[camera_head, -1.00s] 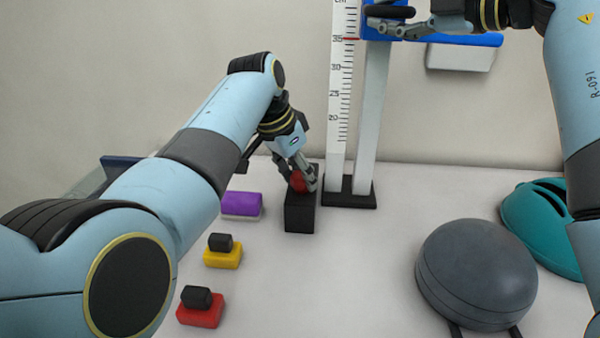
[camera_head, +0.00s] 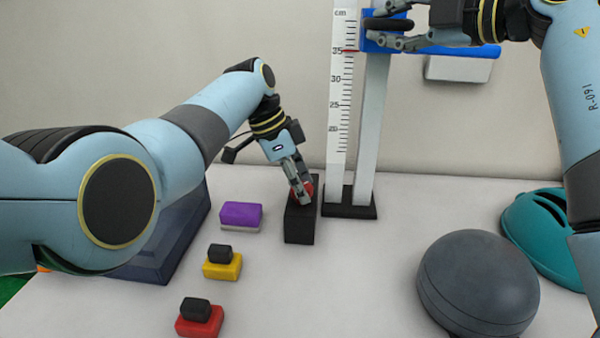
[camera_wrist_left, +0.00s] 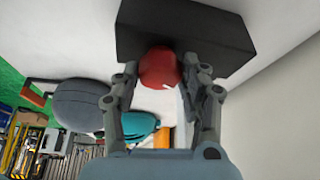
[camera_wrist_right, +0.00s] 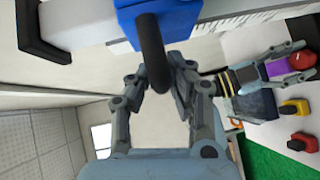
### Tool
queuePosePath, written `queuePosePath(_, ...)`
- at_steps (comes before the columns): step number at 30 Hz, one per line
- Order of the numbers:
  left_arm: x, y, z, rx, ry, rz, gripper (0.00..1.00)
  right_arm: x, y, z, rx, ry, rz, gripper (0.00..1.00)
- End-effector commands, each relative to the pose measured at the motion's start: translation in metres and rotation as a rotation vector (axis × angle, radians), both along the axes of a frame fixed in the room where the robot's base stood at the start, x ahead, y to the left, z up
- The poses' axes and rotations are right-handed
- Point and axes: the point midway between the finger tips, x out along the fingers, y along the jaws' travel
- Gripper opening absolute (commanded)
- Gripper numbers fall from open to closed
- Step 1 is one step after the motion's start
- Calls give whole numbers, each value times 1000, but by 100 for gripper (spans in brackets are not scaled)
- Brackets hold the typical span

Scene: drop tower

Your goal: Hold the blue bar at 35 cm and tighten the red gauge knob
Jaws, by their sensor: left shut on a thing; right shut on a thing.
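The blue bar (camera_head: 470,50) sticks out sideways from a blue slider (camera_head: 372,38) high on the grey post (camera_head: 372,125). It is about level with the red line (camera_head: 349,51) at the 35 mark of the white scale (camera_head: 340,100). My right gripper (camera_head: 390,32) is shut on the slider's black handle, which shows in the right wrist view (camera_wrist_right: 152,55). The red knob (camera_wrist_left: 158,68) sits on a black box (camera_head: 300,226). My left gripper (camera_head: 303,194) is shut on the knob from above and partly hides it in the head view.
A purple block (camera_head: 241,214), a yellow block (camera_head: 222,264) and a red block (camera_head: 200,320) lie left of the box. A grey dome (camera_head: 478,282) and a teal helmet-like shell (camera_head: 548,232) stand at right. The table's middle front is clear.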

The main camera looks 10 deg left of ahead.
Motion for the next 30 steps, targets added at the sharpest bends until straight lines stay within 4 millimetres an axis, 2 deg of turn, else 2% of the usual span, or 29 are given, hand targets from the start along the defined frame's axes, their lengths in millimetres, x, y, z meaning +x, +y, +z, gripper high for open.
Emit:
queuePosePath(6, 2, 1, 0, 3, -2, -170, 11, -1, 1, 2, 3, -2, 3, 0)
queuePosePath(15, 3, 1, -1, 2, -5, -326, 11, -1, 1, 1, 3, -2, 4, 0)
queuePosePath(30, 3, 2, -1, 4, -7, -382, 11, -1, 1, 1, 4, -1, 5, 0)
